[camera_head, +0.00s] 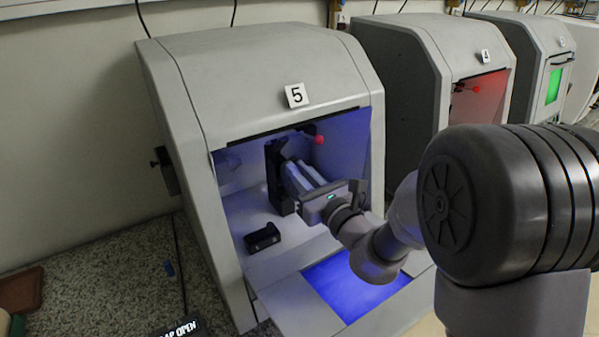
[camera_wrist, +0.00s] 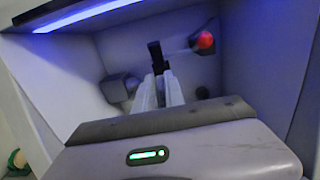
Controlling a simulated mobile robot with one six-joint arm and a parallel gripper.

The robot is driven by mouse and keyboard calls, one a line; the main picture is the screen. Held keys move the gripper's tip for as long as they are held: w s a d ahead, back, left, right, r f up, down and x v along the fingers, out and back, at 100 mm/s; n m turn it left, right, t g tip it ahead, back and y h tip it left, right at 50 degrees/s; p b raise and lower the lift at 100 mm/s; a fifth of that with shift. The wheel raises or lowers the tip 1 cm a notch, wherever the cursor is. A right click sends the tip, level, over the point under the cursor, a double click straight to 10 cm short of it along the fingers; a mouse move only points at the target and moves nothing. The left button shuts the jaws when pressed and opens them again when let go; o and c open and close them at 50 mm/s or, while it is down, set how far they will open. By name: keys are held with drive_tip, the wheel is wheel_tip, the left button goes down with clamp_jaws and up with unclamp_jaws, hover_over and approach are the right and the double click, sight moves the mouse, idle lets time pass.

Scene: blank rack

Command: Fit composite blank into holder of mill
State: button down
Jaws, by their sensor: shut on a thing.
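Mill 5 (camera_head: 262,62) is open, its chamber lit blue. Inside stands a dark upright holder (camera_head: 274,160), with a red-knobbed lever (camera_head: 318,139) at its upper right. My gripper (camera_head: 288,172) reaches into the chamber, its fingertips close to the holder. In the wrist view, the two pale fingers (camera_wrist: 158,90) are close together and point at the dark holder (camera_wrist: 155,52). The red knob (camera_wrist: 205,40) is right of them, apart from the fingers. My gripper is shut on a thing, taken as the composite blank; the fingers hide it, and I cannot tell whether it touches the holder.
A small black block (camera_head: 262,237) lies on the chamber floor, left of my arm. A grey fitting (camera_wrist: 118,88) is left of my fingers in the wrist view. The chamber walls are close around my gripper. Mill 4 (camera_head: 440,50) stands to the right.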

drive_tip(key=shift+w+a+f, duration=0.3)
drive_tip(key=shift+w+a, duration=0.25)
drive_tip(key=shift+w, duration=0.25)
drive_tip(key=shift+w+a+f, duration=0.3)
drive_tip(key=shift+w+a, duration=0.25)
drive_tip(key=shift+w, duration=0.25)
drive_tip(key=c, duration=1.3)
unclamp_jaws()
drive_tip(key=shift+d, duration=0.1)
